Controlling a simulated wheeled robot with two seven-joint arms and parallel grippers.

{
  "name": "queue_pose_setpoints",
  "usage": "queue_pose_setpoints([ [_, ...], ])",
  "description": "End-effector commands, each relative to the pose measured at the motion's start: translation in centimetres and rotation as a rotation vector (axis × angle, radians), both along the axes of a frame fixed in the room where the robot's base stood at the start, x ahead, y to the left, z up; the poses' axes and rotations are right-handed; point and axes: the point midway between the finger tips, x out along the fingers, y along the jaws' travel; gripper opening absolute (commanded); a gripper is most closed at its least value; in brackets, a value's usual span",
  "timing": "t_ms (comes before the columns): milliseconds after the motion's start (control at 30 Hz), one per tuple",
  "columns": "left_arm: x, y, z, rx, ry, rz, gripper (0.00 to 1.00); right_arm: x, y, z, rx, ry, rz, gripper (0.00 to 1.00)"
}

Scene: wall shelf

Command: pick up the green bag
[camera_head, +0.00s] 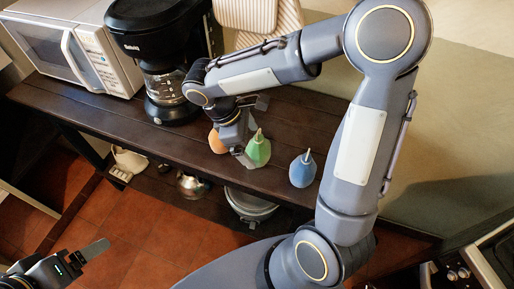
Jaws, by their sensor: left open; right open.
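The green bag (259,152) is a small, pear-shaped thing with a pointed tip. It stands upright on the dark wooden shelf (330,121), between an orange one and a blue one. My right gripper (246,137) is open and right beside the green bag, at its left and slightly above. One finger end shows low at the bag's left side. Whether it touches the bag cannot be told. My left gripper (85,256) is open and empty at the lower left, over the floor and far from the shelf top.
The blue bag (302,171) stands close at the right, near the shelf's front edge. The orange bag (216,143) is close at the left, partly hidden. A coffee maker (165,60) and a microwave (75,45) stand further left. Pots lie on a lower level.

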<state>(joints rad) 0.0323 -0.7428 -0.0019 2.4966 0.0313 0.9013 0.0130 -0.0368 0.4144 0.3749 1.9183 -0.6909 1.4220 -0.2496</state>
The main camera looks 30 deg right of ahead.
Motion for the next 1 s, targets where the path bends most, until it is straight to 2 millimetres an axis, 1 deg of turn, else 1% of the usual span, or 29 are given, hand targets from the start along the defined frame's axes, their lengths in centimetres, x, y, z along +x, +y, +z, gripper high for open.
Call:
queue_pose_setpoints([
  [33,0.0,0.0,0.1,0.000,0.000,0.000,0.81,-0.2,-0.4,-0.8,-0.001,0.004,-0.003,0.95],
  [100,0.0,0.0,0.1,0.000,0.000,0.000,0.81,-0.4,-0.7,-1.8,0.000,0.003,-0.001,0.95],
  [200,0.0,0.0,0.0,0.000,0.000,0.000,0.81,-0.6,-1.0,-2.8,0.000,0.003,-0.002,0.95],
  [467,0.0,0.0,0.0,0.000,0.000,0.000,0.81,-0.6,-1.1,-3.1,0.001,0.000,-0.002,0.95],
  [567,0.0,0.0,0.0,0.000,0.000,0.000,0.81,-0.6,-1.1,-3.1,0.001,0.000,-0.002,0.84],
  [800,0.0,0.0,0.0,0.000,0.000,0.000,0.81,-0.6,-1.1,-3.0,0.001,0.000,-0.002,0.53],
  [900,0.0,0.0,0.0,0.000,0.000,0.000,0.81,-0.6,-1.1,-3.0,0.001,0.000,-0.002,0.41],
  [1000,0.0,0.0,0.1,0.000,0.000,0.000,0.81,-0.6,-1.1,-3.0,0.001,0.000,-0.002,0.41],
])
